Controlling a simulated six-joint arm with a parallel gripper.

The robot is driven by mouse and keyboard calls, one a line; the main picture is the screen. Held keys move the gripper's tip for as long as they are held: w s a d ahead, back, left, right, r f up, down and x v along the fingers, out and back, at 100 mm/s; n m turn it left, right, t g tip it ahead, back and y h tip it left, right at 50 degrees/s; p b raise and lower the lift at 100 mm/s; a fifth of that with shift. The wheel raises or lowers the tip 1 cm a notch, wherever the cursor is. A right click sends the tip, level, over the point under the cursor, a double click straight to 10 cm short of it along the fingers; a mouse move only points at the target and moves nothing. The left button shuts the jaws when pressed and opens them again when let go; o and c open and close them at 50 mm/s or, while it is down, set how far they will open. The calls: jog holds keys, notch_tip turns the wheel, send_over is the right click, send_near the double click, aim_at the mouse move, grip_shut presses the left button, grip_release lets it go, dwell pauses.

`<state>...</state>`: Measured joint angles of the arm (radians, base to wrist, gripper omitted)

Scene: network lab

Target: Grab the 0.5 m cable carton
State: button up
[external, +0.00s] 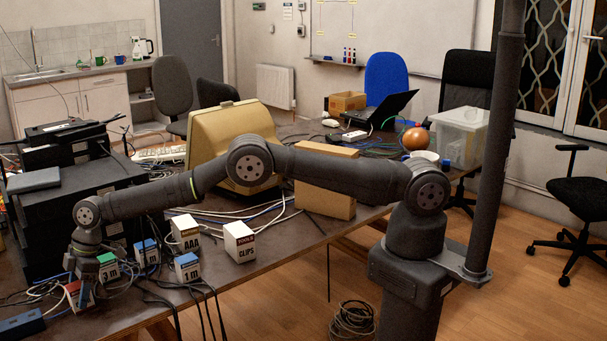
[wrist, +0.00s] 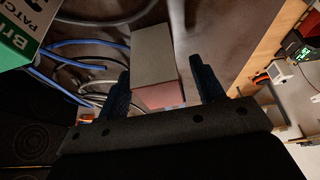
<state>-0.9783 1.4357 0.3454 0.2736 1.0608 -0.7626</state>
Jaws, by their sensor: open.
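My gripper (external: 84,272) is low at the front left of the table, over a red-and-white carton (external: 76,294). In the wrist view my gripper (wrist: 160,68) is open, with its two dark fingers on either side of a carton with a pale top and a pinkish-red side (wrist: 157,97). I see gaps beside the fingers and cannot tell if either touches it. It appears to be the same red carton; its length label is not readable. A green-and-white carton (external: 108,268) marked 1 m stands close by and shows at the upper left of the wrist view (wrist: 22,30).
Blue-and-white cartons (external: 187,268) (external: 147,253), an AAA box (external: 185,234) and a clips box (external: 240,242) stand to the right. Loose cables (wrist: 85,65) lie around the carton. Black equipment (external: 60,220) is stacked behind my gripper. The table's front edge is near.

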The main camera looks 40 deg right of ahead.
jog(key=shift+f, duration=0.1)
jog(key=c, duration=1.1)
jog(key=shift+c, duration=0.2)
